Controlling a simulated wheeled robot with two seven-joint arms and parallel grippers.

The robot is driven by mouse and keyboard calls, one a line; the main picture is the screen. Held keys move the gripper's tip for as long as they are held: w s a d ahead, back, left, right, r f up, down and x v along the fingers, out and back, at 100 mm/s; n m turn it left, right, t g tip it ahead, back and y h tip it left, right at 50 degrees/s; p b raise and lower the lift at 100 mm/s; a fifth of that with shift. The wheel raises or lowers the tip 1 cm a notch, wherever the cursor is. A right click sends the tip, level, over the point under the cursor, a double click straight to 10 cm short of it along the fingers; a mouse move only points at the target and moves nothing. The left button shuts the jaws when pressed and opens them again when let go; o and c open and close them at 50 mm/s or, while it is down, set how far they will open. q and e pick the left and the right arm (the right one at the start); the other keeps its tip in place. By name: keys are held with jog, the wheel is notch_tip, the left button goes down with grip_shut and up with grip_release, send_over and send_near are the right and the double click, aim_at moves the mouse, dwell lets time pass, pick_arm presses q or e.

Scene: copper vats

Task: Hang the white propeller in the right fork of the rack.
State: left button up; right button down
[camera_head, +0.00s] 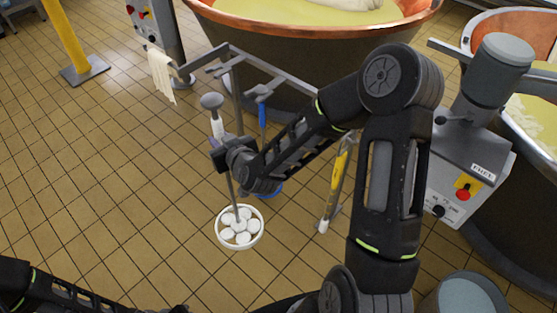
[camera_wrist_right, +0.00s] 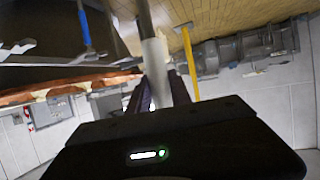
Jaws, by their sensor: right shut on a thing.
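The white propeller (camera_head: 243,239) is a round white head with several round parts inside a rim, on a long grey shaft with a white grip and a grey knob on top. My right gripper (camera_head: 217,152) is shut on its shaft below the grip. The propeller is roughly upright, with its head low over the floor. The white grip also shows in the right wrist view (camera_wrist_right: 156,54). The grey rack (camera_head: 275,69) stands just behind, with prongs reaching toward me. The propeller appears apart from the rack. My left gripper is out of view; only its arm shows at lower left.
A blue-handled tool (camera_head: 262,118) hangs at the rack, close right of the propeller. A pale cloth (camera_head: 162,76) hangs at its left end. A yellow-handled tool (camera_head: 339,172) stands farther right. A copper vat (camera_head: 300,38) is behind.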

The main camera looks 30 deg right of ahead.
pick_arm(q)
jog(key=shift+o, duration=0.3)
pick_arm(e)
jog(key=shift+r, duration=0.1)
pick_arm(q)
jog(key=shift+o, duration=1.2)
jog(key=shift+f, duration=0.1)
pick_arm(e)
jog(key=shift+d+f, duration=0.1)
jog(key=shift+f, duration=0.25)
jog(key=d+f+m+g+h+b, duration=0.2)
jog(key=d+f+m+h+b, duration=0.45)
jog(key=f, duration=0.65)
jog(key=d+f+m+g+h+b, duration=0.2)
jog(key=d+f+m+h+b, duration=0.15)
jog(key=d+f, duration=0.85)
pick_arm(q)
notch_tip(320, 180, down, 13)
jog(key=b, duration=0.3)
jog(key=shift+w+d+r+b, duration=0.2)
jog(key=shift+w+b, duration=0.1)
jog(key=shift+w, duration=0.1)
pick_arm(e)
jog(key=shift+w+d+f+m+g+h, duration=0.25)
jog(key=shift+w+d+m+g+h, duration=0.15)
jog(key=shift+w+d+g, duration=0.25)
jog(key=shift+w+d+f+m+g+h, duration=0.25)
jog(key=shift+w+d+m+g, duration=0.2)
jog(key=shift+w, duration=0.4)
jog(key=shift+d, duration=0.15)
